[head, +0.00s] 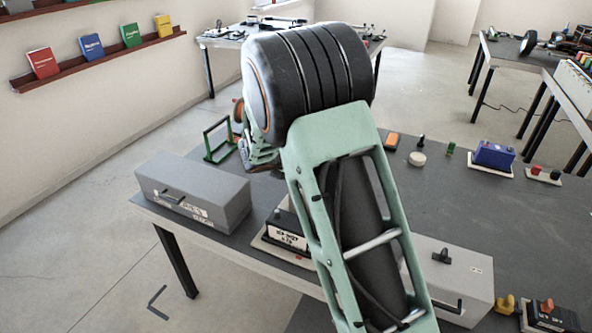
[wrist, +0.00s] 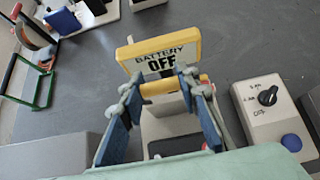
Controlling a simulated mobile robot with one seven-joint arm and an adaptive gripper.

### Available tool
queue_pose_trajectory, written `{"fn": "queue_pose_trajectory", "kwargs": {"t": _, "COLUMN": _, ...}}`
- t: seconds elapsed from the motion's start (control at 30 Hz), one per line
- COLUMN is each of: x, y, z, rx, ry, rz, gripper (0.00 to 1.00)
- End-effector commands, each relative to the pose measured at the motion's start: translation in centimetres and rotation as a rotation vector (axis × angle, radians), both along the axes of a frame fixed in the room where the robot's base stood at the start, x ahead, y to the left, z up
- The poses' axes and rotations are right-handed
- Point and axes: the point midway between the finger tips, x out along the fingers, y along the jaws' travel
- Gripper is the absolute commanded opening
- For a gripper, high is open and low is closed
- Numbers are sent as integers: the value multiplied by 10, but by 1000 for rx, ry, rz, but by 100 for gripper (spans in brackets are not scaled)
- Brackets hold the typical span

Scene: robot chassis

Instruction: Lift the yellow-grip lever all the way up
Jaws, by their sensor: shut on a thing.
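In the wrist view the lever's yellow grip (wrist: 158,88) is a short horizontal bar between the blue-padded fingers of my gripper (wrist: 158,92). The fingers are shut on it. A yellow-framed sign (wrist: 160,54) reading "BATTERY OFF" stands just beyond the grip. A pale grey housing (wrist: 172,127) lies below, partly hidden by the fingers and my wrist. In the head view my gripper (head: 262,157) shows only in part at the left of my wrist, and the lever is hidden behind my arm.
A grey box with a black handle (head: 195,190) stands at the table's left edge. A green frame (head: 218,138) stands behind it; it also shows in the wrist view (wrist: 38,85). A beige knob box (wrist: 272,113) with a blue button sits close right of the grip.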

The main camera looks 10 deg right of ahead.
Motion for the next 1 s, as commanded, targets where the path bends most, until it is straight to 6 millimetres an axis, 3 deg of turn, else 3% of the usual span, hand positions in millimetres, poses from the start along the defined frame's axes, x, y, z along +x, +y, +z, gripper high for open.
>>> {"fn": "queue_pose_trajectory", "kwargs": {"t": 0.3, "x": 14, "y": -10, "z": 8, "rx": -4, "ry": -7, "rz": -2, "gripper": 0}}
{"fn": "queue_pose_trajectory", "kwargs": {"t": 0.87, "x": 17, "y": -11, "z": 9, "rx": -4, "ry": -8, "rz": -2, "gripper": 0}}
{"fn": "queue_pose_trajectory", "kwargs": {"t": 0.9, "x": 17, "y": -11, "z": 9, "rx": -4, "ry": -8, "rz": -2, "gripper": 33}}
{"fn": "queue_pose_trajectory", "kwargs": {"t": 1.0, "x": 16, "y": -11, "z": 8, "rx": -4, "ry": -6, "rz": -1, "gripper": 44}}
